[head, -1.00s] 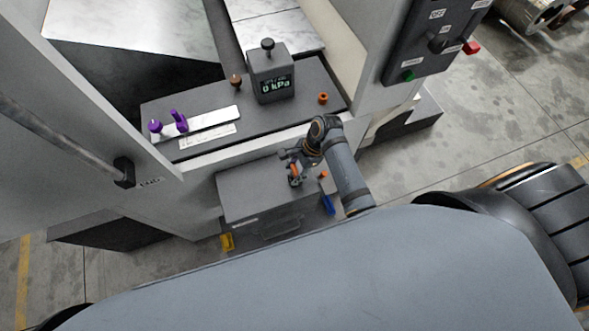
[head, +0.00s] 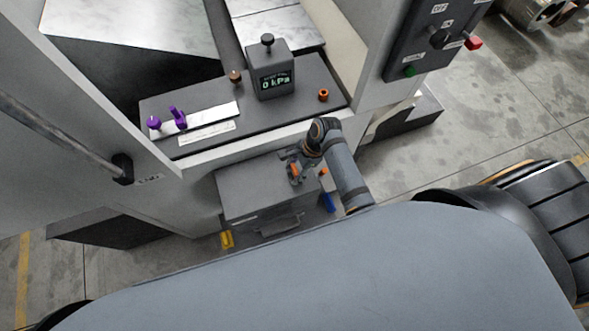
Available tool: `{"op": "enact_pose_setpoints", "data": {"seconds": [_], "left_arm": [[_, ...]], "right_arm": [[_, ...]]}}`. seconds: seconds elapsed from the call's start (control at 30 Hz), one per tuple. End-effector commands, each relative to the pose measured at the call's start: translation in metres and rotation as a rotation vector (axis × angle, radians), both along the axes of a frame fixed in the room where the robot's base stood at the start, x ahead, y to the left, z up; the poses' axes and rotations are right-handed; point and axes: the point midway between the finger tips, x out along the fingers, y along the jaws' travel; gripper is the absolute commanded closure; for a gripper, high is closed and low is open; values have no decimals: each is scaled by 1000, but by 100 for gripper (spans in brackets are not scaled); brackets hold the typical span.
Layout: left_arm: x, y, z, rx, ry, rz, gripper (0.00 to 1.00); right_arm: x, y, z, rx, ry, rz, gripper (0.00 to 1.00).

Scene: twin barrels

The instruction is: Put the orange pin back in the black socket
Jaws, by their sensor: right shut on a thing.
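My right gripper (head: 292,167) is over the grey box below the machine's shelf, its arm coming from the right. It is shut on a small orange piece, which I take for the orange pin (head: 295,170). The gripper covers part of it, so its lower end is hard to see. A second small orange spot (head: 323,171) shows to the right, beside my arm. I cannot pick out the black socket with certainty; dark parts under the gripper are too small to tell. My left gripper is not in view.
The grey box (head: 240,190) has a clear top at left. On the dark shelf (head: 210,90) behind stand a gauge block (head: 269,72) reading 0 kPa, an orange ring (head: 323,95), a brown knob (head: 235,77) and purple pieces (head: 178,117). A control panel (head: 432,40) hangs at upper right.

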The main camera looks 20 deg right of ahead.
Motion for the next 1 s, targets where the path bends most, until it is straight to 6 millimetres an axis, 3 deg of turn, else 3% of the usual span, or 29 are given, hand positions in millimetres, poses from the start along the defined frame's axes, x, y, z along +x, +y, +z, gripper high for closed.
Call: {"op": "enact_pose_setpoints", "data": {"seconds": [0.23, 0.27, 0.43, 0.77, 0.87, 1.0], "left_arm": [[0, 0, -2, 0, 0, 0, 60], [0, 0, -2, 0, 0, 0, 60], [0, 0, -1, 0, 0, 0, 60], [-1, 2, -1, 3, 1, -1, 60], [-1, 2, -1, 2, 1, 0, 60], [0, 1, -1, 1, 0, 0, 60]], "right_arm": [[0, 0, -6, 0, -1, 0, 97], [0, 0, -5, 0, -2, -1, 50], [0, 0, -5, 0, -1, 0, 28], [0, -1, -3, -1, -1, 0, 28], [1, -6, 7, -1, -4, -2, 28], [2, -19, 37, -3, -5, -1, 28]]}}
